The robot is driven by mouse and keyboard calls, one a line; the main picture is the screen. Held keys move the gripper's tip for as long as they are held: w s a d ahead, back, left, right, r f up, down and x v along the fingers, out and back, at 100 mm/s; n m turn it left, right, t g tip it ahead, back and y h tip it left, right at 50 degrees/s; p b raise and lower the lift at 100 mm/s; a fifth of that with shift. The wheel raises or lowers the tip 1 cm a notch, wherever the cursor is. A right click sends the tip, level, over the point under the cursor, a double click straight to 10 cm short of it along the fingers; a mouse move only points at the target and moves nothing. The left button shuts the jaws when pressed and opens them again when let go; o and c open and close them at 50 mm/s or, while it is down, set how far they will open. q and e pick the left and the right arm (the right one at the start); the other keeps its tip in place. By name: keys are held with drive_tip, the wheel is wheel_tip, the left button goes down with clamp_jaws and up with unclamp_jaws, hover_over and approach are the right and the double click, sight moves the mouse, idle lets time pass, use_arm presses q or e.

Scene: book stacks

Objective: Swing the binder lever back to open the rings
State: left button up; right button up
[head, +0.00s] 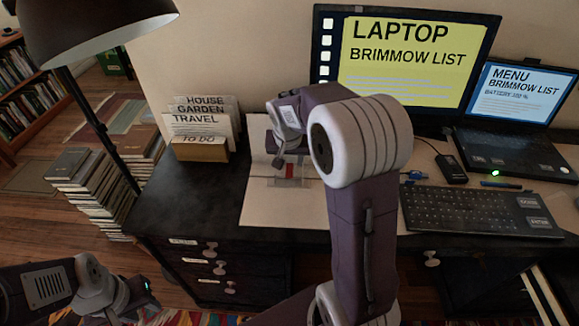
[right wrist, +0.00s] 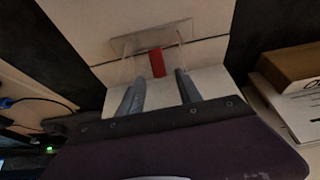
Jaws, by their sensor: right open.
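The open white binder (head: 258,205) lies on the dark desk, and its pages also show in the right wrist view (right wrist: 75,25). Its red lever (right wrist: 157,62) stands at the clear ring mechanism (right wrist: 150,38); the lever is also a small red patch in the head view (head: 289,170). My right gripper (right wrist: 157,82) is open. Its two fingers point at the lever, which shows in the gap just beyond the fingertips. I see no grip on it. In the head view my right arm partly covers the binder. My left gripper (head: 140,300) is low at the left, away from the desk; its fingers are unclear.
A card holder (head: 200,150) stands left of the binder. A keyboard (head: 480,210), a small black device (head: 451,169), a laptop (head: 515,150) and a monitor (head: 415,60) are on the right. A lamp (head: 90,25) overhangs the left. Book stacks (head: 95,190) stand on the floor.

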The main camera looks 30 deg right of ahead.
sight(289, 170)
drive_tip(key=shift+x, duration=1.45)
clamp_jaws()
drive_tip(key=p, duration=0.3)
drive_tip(key=g+p, duration=0.1)
drive_tip(key=p, duration=0.2)
drive_tip(key=shift+w+d+r+y, duration=0.15)
drive_tip(key=shift+w+r+y, duration=0.05)
drive_tip(key=shift+r+y, duration=0.1)
drive_tip(key=shift+f+p, duration=0.15)
drive_tip(key=shift+p, duration=0.15)
drive_tip(key=shift+w+f+g, duration=0.1)
drive_tip(key=shift+f+g, duration=0.2)
unclamp_jaws()
